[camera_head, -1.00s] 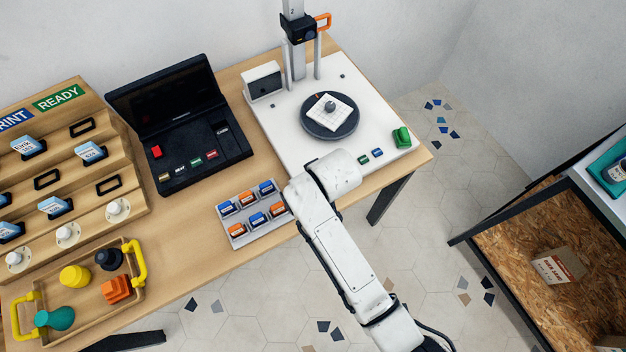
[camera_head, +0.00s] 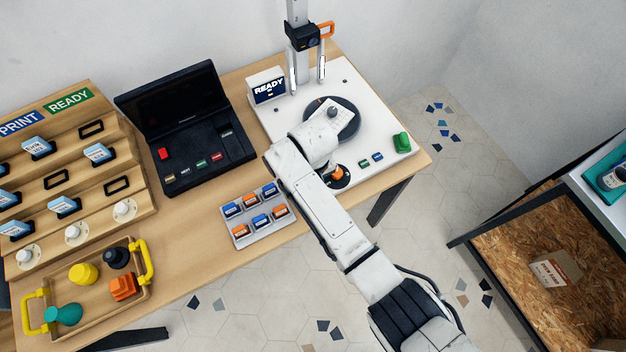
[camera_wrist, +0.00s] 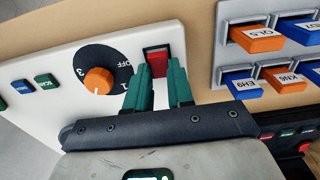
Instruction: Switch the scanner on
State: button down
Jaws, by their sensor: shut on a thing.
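The scanner is a white base (camera_head: 385,125) with a dark turntable (camera_head: 345,117). A white card with a grey piece lies on the turntable. The scanner's small display (camera_head: 268,90) reads READY. In the wrist view, a red switch (camera_wrist: 157,55) sits in the white panel beside an orange knob (camera_wrist: 98,80) on a black dial. The dial is marked OFF, 1 and 3. My gripper (camera_wrist: 160,68) has its teal fingers on either side of the red switch and is shut on it. In the head view, my arm hides the gripper and switch.
A grey tray (camera_head: 239,238) of blue and orange labelled blocks lies close to my arm. A black laptop-like console (camera_head: 185,125), a stepped rack (camera_head: 60,165) and a yellow-handled wooden tray (camera_head: 140,293) stand left. A green button (camera_head: 402,142) is at the scanner's right corner.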

jog(key=c, duration=1)
grip_release()
notch_tip(320, 180, up, 11)
jog(key=shift+s+d+f, duration=0.1)
jog(key=shift+f, duration=0.05)
jog(key=s+d+f+m+y, duration=0.1)
jog(key=s+d+f+m, duration=0.15)
jog(key=s+d, duration=0.4)
jog(key=s+d+f+m, duration=0.1)
jog(key=s+d+f, duration=0.25)
jog(key=d, duration=0.55)
jog(key=s+d+m, duration=0.1)
jog(key=s+d, duration=0.4)
jog(key=s+d+r+m+h, duration=0.1)
jog(key=s+d, duration=0.4)
jog(key=s, duration=0.1)
jog(key=s+d+m+b, duration=0.1)
jog(key=s+d+m, duration=0.1)
jog(key=s+d, duration=0.3)
jog(key=shift+s+d+r+t, duration=0.1)
jog(key=shift+s+r+t, duration=0.05)
jog(key=shift+r+t, duration=0.2)
